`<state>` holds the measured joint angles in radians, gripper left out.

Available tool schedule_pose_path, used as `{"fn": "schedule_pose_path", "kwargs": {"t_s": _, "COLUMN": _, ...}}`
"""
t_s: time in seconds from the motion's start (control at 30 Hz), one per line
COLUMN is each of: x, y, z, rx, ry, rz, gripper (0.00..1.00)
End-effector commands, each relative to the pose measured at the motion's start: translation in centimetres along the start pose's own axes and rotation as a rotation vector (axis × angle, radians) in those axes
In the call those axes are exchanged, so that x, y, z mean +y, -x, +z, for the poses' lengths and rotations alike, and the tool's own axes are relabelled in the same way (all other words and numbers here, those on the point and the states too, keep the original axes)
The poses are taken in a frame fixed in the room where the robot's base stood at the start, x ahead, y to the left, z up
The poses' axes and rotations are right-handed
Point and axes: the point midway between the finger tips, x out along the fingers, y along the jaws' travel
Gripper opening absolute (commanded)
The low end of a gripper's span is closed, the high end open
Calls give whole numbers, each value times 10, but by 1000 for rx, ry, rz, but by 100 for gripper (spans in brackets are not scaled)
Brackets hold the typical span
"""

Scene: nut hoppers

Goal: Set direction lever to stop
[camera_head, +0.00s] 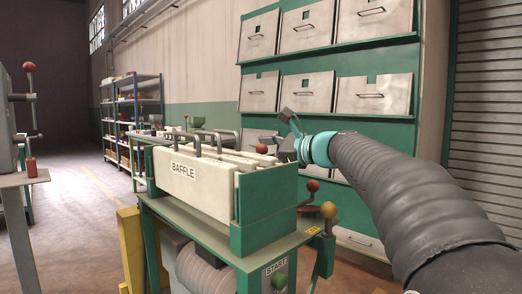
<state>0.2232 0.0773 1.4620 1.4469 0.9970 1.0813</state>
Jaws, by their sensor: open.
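My gripper (285,132) is at the end of my grey sleeved arm, beyond a turquoise ring. It is open, with no object seen between its fingers, and is above the right end of the machine marked BAFFLE. A lever with a red ball knob (312,186) stands at the machine's right end, below my gripper and apart from it. A lever with an orange ball knob (328,209) is just in front of it. No label shows which one is the direction lever, and their lower parts are partly hidden.
The BAFFLE box (190,180) with upright handles sits on a green stand (200,228). A START panel (276,270) is low at the front. Another machine with a red-knobbed lever (30,110) is at left. Drawer cabinets (300,60) stand behind. Open floor (85,215) lies at left.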

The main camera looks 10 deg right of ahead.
Motion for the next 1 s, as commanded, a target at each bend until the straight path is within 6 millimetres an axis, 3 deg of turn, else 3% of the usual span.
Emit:
{"fn": "schedule_pose_path", "kwargs": {"t_s": 0.17, "x": 0, "y": 11, "z": 0, "rx": 0, "ry": 0, "rz": -1, "gripper": 57}}
{"fn": "schedule_pose_path", "kwargs": {"t_s": 0.7, "x": 0, "y": 105, "z": 0, "rx": 1, "ry": 0, "rz": -2, "gripper": 57}}
{"fn": "schedule_pose_path", "kwargs": {"t_s": 1.0, "x": 0, "y": 120, "z": 0, "rx": 0, "ry": 1, "rz": -1, "gripper": 57}}
